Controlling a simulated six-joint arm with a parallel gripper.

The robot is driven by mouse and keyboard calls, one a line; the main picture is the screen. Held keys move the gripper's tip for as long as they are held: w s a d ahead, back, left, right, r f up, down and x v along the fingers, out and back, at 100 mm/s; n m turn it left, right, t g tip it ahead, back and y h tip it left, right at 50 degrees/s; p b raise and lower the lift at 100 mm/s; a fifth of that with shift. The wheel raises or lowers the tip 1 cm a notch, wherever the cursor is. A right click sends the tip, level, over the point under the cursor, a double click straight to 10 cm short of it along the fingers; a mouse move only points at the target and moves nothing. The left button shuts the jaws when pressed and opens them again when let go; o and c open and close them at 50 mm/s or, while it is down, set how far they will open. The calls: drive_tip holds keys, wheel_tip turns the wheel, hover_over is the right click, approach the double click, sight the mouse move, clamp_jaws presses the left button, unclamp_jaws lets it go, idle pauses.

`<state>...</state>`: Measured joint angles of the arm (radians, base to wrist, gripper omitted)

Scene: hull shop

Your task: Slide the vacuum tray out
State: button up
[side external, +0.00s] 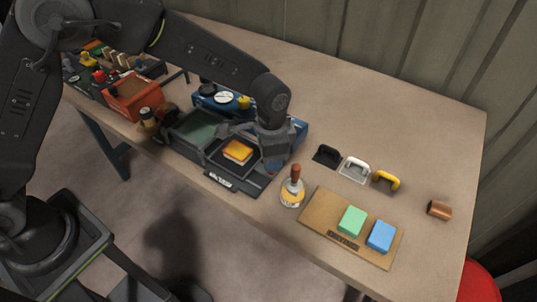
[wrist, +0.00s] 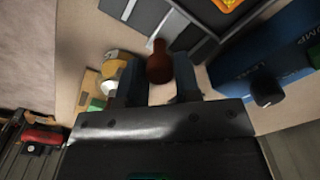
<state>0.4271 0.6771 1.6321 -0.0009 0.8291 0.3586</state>
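The vacuum tray (side external: 251,168) is dark and flat, with white lettering on its front plate (side external: 234,184). A block with an orange-yellow top (side external: 238,150) sits on it. The tray lies beside a dark frame with a greenish pane (side external: 196,127). My gripper (side external: 276,164) is just right of the tray, partly hidden by its own wrist. In the wrist view its two dark fingers (wrist: 155,90) are apart, with a reddish-brown handle showing between them. Grey tray or frame strips (wrist: 150,14) and the orange block (wrist: 229,4) show at the top edge.
A bottle with a brown handle (side external: 292,191) stands close to my gripper. A blue pump (side external: 301,130) is behind the tray. A board (side external: 321,225) with green and blue blocks lies front right. Several handles (side external: 354,168) lie behind it. The back right tabletop is clear.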

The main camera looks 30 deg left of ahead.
drive_tip(key=shift+o, duration=0.5)
drive_tip(key=shift+r, duration=0.1)
wheel_tip(320, 180, up, 14)
idle(0.5)
drive_tip(key=s+a+r+n+t, duration=0.1)
drive_tip(key=s+a+r+n, duration=0.1)
drive_tip(key=s+a+r, duration=0.35)
drive_tip(key=s+a+r+n+t, duration=0.1)
drive_tip(key=s+a+n+t, duration=0.3)
drive_tip(key=s+a, duration=1)
drive_tip(key=s+n, duration=0.1)
drive_tip(key=n, duration=0.2)
drive_tip(key=shift+s+t, duration=0.3)
drive_tip(key=shift+s, duration=0.1)
